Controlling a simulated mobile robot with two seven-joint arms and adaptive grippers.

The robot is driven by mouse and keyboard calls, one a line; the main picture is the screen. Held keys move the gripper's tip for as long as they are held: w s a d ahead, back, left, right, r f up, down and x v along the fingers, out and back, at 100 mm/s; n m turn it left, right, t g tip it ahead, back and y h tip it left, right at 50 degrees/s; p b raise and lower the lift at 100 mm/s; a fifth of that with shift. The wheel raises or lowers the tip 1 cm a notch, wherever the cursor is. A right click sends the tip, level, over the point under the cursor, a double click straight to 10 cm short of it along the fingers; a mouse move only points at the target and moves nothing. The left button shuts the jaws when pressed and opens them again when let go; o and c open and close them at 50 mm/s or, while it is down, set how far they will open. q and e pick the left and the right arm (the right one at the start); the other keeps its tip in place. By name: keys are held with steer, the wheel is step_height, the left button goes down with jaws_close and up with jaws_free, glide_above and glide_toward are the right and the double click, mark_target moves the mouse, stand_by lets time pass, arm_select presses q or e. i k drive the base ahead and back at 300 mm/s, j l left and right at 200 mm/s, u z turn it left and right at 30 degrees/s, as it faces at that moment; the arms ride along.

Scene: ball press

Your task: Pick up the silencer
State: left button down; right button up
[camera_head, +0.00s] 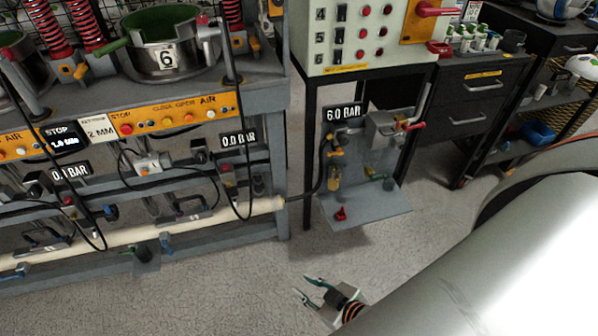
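I cannot tell for sure which thing is the silencer. Small fittings sit at a grey panel and shelf (374,214) below the 6.0 BAR display (343,113). They include a red piece (342,214) on the shelf, a brass-coloured piece (334,181) on the panel and a green piece (376,174) to its right. My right gripper (304,287) is low in the picture, in front of and below the shelf. Its two teal-edged fingers are apart with nothing between them. My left gripper is not in view.
A grey press bench (262,104) with hoses and a pale pipe (190,228) fills the left. A table with a control box (385,66) stands behind the shelf. A dark tool cabinet (484,90) is at the right. The floor (240,290) between is clear.

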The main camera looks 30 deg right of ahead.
mark_target(257, 178)
steer(key=z, duration=0.6)
steer(key=i+l+u, duration=0.15)
steer(key=l, duration=0.3)
steer(key=i+l+u, duration=0.15)
steer(key=l, duration=0.3)
steer(key=i+l+u, duration=0.1)
steer(key=l, duration=0.35)
steer(key=i+l+u, duration=0.15)
steer(key=l, duration=0.3)
